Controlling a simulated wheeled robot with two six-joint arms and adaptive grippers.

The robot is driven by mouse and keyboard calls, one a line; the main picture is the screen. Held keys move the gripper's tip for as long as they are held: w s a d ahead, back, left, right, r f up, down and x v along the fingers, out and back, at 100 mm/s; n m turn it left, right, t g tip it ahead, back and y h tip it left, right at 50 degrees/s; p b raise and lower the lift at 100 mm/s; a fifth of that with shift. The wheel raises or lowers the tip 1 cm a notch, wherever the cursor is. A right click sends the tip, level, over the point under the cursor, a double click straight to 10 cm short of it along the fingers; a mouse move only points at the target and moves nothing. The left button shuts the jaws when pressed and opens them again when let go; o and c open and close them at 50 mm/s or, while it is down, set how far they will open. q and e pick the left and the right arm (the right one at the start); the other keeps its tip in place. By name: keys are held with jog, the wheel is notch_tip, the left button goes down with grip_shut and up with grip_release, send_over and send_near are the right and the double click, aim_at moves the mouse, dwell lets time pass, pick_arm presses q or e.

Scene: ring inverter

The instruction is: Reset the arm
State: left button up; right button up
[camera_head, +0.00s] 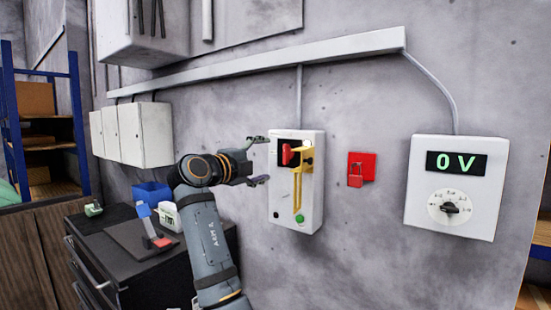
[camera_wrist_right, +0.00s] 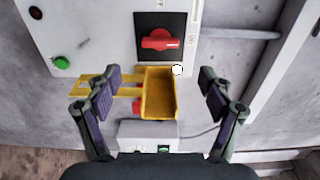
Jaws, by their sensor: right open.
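A white switch box (camera_head: 312,200) is fixed to the wall, with a red handle (camera_head: 289,155) on a black plate and a yellow slotted guard (camera_head: 299,188) beside it. In the right wrist view the red handle (camera_wrist_right: 160,40) and the yellow guard (camera_wrist_right: 159,93) also show. My right gripper (camera_head: 262,160) is open and empty, just left of the box, its jaws facing it. In the wrist view its fingers (camera_wrist_right: 160,82) spread either side of the yellow guard, with no contact visible. My left gripper is not in view.
A red padlock unit (camera_head: 361,168) and a meter reading 0 V (camera_head: 455,190) hang to the right. A green button (camera_head: 300,219) sits low on the switch box. A dark drawer cabinet (camera_head: 125,265) with small items stands at left, beside my right arm.

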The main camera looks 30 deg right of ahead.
jog(key=shift+v, duration=1.1)
